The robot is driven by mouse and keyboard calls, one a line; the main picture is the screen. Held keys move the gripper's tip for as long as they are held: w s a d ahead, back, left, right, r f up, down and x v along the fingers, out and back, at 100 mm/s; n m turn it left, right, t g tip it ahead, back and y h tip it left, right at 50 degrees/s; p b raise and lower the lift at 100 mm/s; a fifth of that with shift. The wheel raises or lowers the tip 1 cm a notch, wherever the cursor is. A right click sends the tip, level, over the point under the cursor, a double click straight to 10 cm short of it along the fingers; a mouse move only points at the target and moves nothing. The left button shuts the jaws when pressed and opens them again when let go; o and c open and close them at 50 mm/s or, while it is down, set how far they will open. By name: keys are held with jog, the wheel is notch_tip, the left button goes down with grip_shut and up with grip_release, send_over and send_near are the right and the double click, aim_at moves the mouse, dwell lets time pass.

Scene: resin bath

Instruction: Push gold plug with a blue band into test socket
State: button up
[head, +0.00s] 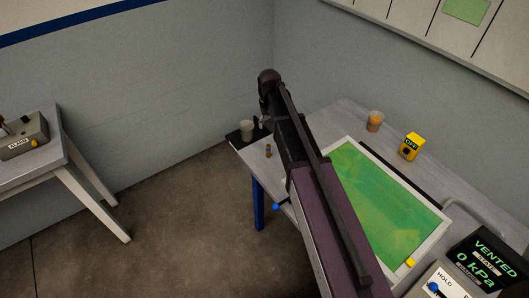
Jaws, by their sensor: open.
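A small gold-brown piece with a bluish band, which looks like the plug (268,150), stands on the grey table near its far left corner, just left of my arm. It is too small to show detail. My arm crosses the middle of the head view from the bottom, and its dark far end is above the table's left part. No gripper fingers can be made out, and nothing shows in their grasp. I cannot identify the test socket; part of the table is hidden behind my arm.
The grey table (345,112) holds a pale cup (247,130), an orange-filled cup (375,121), a yellow OFF box (411,147), a green panel (385,200), a HOLD box (450,283) and a pressure display (484,262). A second table (60,155) with a grey box (23,137) stands left; floor between is clear.

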aim_at(268, 146)
jog(key=shift+f+b, duration=4.1)
jog(key=shift+f, duration=0.1)
jog(key=shift+f, duration=0.1)
jog(key=f+b, duration=0.3)
jog(key=shift+s+f+b, duration=0.25)
jog(key=shift+s+b, duration=0.05)
jog(key=shift+b, duration=0.05)
jog(key=shift+f+b, duration=0.75)
grip_shut()
